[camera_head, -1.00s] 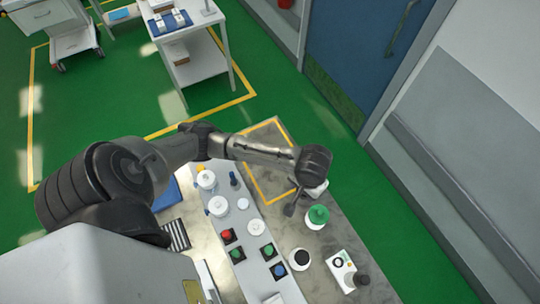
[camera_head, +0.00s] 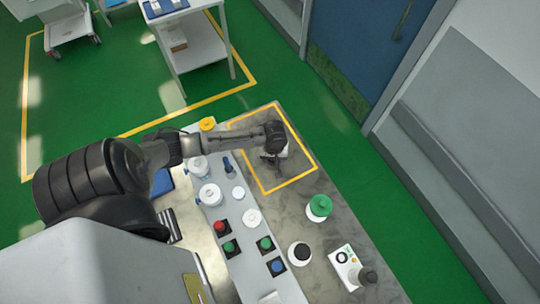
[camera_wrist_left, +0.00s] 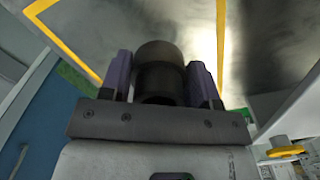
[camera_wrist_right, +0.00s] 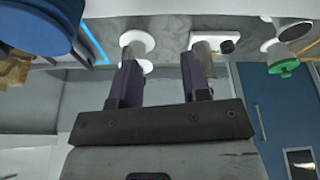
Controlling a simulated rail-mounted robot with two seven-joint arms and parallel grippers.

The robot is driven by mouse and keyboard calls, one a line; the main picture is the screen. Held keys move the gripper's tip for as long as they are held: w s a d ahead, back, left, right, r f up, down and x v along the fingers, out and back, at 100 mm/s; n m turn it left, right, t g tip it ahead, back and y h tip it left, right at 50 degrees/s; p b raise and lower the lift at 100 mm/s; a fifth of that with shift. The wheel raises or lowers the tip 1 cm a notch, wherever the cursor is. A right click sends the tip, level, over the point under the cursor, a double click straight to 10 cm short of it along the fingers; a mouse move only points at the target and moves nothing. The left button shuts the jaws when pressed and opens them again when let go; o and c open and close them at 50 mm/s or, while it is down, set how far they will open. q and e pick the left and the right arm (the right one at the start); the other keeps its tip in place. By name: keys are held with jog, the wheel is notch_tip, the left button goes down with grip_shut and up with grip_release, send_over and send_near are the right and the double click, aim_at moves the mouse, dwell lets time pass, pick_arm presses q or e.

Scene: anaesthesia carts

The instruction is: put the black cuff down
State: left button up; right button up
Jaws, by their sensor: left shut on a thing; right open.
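My left gripper (camera_head: 270,160) hangs over the yellow-outlined area at the far end of the grey worktop (camera_head: 335,215). It is shut on the black cuff, a short dark cylinder (camera_wrist_left: 160,72) between its two fingers in the left wrist view. The arm and gripper mostly hide the cuff in the head view. The yellow outline (camera_wrist_left: 221,40) also shows beyond the cuff; I cannot tell if the cuff touches the surface. My right gripper (camera_wrist_right: 160,75) is open with nothing between its fingers; it is out of the head view.
A green-lidded jar (camera_head: 319,207), a black-topped white round container (camera_head: 299,253) and a white box (camera_head: 346,266) stand nearer on the worktop. A pale strip with white jars (camera_head: 210,194) and coloured buttons (camera_head: 220,227) runs alongside. The outlined area's near part is clear.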

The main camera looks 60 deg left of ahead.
pick_arm(q)
jog(key=a, duration=0.1)
jog(key=a+f, duration=0.2)
jog(key=a, duration=0.1)
jog(key=shift+w+f, duration=0.25)
jog(key=shift+w, duration=0.05)
jog(key=shift+d+f, duration=0.1)
jog(key=shift+f, duration=1.85)
pick_arm(e)
jog(key=shift+f, duration=0.25)
pick_arm(q)
jog(key=shift+b, duration=0.3)
jog(key=o, duration=0.9)
jog(key=shift+f, duration=0.15)
jog(key=shift+o, duration=0.2)
